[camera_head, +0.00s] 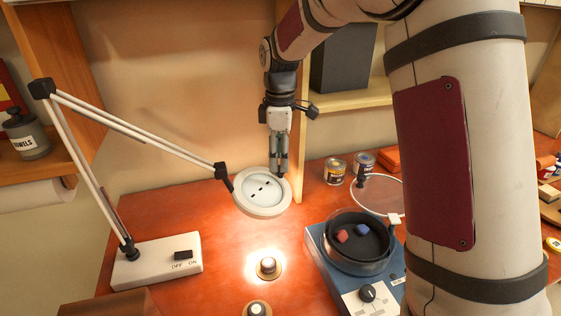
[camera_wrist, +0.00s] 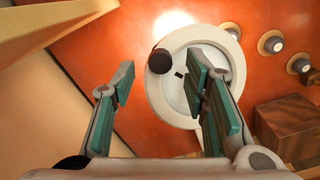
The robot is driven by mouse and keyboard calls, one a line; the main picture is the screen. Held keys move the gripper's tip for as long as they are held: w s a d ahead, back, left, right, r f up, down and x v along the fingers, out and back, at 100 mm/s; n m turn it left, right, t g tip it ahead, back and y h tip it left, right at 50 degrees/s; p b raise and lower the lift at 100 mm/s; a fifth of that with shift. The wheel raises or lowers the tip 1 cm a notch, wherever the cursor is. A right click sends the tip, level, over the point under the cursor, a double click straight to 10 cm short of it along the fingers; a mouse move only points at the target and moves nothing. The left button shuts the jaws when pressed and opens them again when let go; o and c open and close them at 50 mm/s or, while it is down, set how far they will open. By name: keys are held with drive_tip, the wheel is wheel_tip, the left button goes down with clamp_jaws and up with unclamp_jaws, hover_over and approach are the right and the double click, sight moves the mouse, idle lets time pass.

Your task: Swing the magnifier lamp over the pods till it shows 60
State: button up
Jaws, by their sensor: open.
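The magnifier lamp has a white ring head (camera_head: 282,207) with dark marks inside, on a jointed two-bar arm (camera_head: 140,135). Its white base (camera_head: 165,262) carries a black switch and OFF and ON labels. My gripper (camera_head: 281,172) points down at the back edge of the ring head. The right finger covers part of the ring head (camera_wrist: 157,100); contact cannot be told. Small round capped pieces (camera_head: 267,265) stand on the table, one in a bright light pool. I see no readable 60.
A blue appliance (camera_head: 322,255) with a dark pan (camera_head: 335,255) holding a red and a blue piece stands right of the ring head. Small cans (camera_head: 334,172) stand behind it. A wooden upright (camera_head: 297,180) rises close behind my gripper. Table between lamp base and ring head is clear.

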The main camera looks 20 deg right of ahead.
drive_tip(key=shift+f, duration=1.2)
